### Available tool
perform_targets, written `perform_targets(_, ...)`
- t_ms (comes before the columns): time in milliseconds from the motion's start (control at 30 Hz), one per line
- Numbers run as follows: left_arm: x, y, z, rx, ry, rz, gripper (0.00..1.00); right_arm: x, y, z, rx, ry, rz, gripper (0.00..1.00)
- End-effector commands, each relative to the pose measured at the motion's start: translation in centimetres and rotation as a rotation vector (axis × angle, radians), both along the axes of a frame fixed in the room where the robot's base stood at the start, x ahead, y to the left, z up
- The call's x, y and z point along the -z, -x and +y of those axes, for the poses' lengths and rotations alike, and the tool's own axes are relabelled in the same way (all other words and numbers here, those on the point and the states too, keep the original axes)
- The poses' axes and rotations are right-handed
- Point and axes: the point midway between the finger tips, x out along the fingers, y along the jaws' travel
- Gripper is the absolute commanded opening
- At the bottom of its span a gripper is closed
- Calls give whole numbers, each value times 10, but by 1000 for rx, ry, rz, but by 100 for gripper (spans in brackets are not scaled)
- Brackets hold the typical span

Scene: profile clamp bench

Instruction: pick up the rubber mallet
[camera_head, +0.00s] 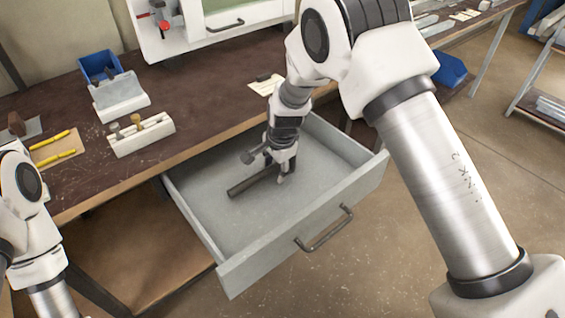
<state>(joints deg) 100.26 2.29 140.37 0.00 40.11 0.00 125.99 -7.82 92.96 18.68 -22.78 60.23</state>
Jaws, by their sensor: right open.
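A dark, rod-shaped thing (247,184), which looks like the rubber mallet's handle, lies on the floor of the open grey drawer (230,270). Its right end runs under my right gripper, so I cannot make out a mallet head. My right gripper (267,168) reaches down into the drawer, over the right end of the dark rod. Its fingers are apart, one towards the left and one near the drawer floor. I cannot tell whether they touch the rod.
The drawer walls and front handle (325,229) surround my right gripper. On the brown bench (205,95) stand a blue bin (98,66), a pale block with pegs (141,136) and yellow tools (52,147). A white cabinet (185,35) stands behind.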

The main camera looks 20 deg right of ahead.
Motion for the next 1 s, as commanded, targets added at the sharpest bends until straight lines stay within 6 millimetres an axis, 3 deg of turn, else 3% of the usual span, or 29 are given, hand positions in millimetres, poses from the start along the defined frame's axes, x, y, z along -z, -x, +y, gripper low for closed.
perform_targets(33,0,0,0,0,0,0,37,0,0,0,0,0,1,46)
perform_targets(167,0,0,0,0,0,0,37,0,0,0,0,0,1,0)
perform_targets(567,0,0,0,0,0,0,37,-4,0,0,-1,1,1,0)
perform_targets(667,-2,0,0,0,0,0,37,-19,0,0,-2,1,-1,0)
perform_targets(1000,-10,0,0,0,0,0,37,-97,0,0,0,0,-2,0)
